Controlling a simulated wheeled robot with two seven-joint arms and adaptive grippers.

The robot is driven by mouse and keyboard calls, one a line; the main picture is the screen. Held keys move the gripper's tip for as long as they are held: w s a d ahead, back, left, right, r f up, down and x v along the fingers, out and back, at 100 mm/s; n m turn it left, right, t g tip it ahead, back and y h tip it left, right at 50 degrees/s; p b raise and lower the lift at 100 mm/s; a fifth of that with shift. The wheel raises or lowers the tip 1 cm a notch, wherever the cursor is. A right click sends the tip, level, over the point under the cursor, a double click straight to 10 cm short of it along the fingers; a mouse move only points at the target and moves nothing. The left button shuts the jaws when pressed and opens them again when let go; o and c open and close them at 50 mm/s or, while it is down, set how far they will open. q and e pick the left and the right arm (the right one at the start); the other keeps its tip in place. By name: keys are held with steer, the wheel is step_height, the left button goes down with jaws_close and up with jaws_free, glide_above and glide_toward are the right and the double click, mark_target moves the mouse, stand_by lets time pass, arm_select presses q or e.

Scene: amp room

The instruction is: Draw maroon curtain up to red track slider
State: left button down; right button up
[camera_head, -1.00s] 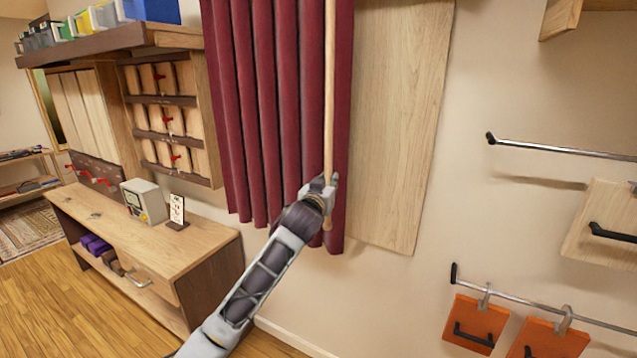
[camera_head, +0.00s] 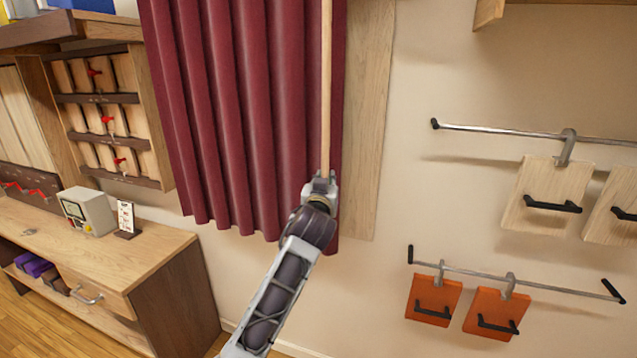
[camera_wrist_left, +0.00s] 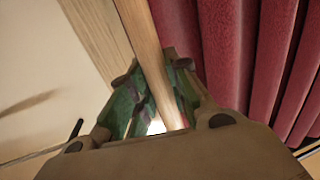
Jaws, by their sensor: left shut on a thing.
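The maroon curtain (camera_head: 240,110) hangs in folds in front of a pale wooden panel (camera_head: 368,120). A thin wooden wand (camera_head: 326,90) hangs along the curtain's right part. My left gripper (camera_head: 322,180) is shut on the wand near the curtain's lower right edge. In the left wrist view the wand (camera_wrist_left: 145,50) runs between the green finger pads, with the curtain (camera_wrist_left: 240,50) to its right. The red track slider and the curtain's top are out of view. My right gripper is not in view.
A wooden bench (camera_head: 120,265) with a small grey device (camera_head: 88,212) stands at left below a wall rack (camera_head: 110,120). Wall rails (camera_head: 480,130) at right hold hanging wooden and orange boards (camera_head: 434,300). The wall between curtain and rails is clear.

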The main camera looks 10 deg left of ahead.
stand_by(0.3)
arm_select(q)
steer(key=c, duration=1.3)
jaws_free()
steer(key=shift+s+a, duration=0.2)
steer(key=shift+s, duration=5.8)
